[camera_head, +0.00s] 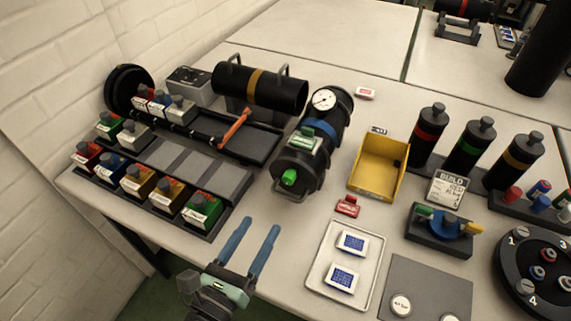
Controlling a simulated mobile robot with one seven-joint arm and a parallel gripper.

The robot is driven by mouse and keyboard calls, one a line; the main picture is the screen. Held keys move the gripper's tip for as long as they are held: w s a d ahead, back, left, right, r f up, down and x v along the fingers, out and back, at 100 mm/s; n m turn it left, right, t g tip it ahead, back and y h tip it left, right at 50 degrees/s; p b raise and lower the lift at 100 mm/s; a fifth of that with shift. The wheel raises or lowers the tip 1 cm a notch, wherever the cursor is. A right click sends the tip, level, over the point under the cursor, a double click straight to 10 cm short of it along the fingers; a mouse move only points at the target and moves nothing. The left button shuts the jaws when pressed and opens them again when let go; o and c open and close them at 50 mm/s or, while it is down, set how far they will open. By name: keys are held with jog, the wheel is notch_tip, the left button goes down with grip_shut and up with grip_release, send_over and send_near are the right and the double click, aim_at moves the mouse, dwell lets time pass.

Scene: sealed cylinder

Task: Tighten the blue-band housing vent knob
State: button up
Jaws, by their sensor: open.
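The blue-band housing (322,128) is a black cylinder lying on the table near the middle, with a round white gauge (324,99) at its far end. A bright green knob (289,177) sits on its near end, above a grey handle. I take this for the vent knob; how tight it is cannot be told. A green, labelled block (303,140) sits on top of the housing. My gripper (262,223) has two blue fingers, spread apart and empty. It is in front of the housing, to the lower left of the green knob, and does not touch it.
A black rack (172,203) with several coloured, labelled blocks stands left. Another black cylinder with a yellow band (258,87) lies behind. A yellow bin (377,165), a red tag (347,207) and a white tray (322,276) are right.

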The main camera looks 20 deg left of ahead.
aim_at(287, 181)
jog(key=w, duration=1.2)
jog(key=shift+w+d, duration=0.2)
jog(key=shift+w, duration=0.2)
grip_shut()
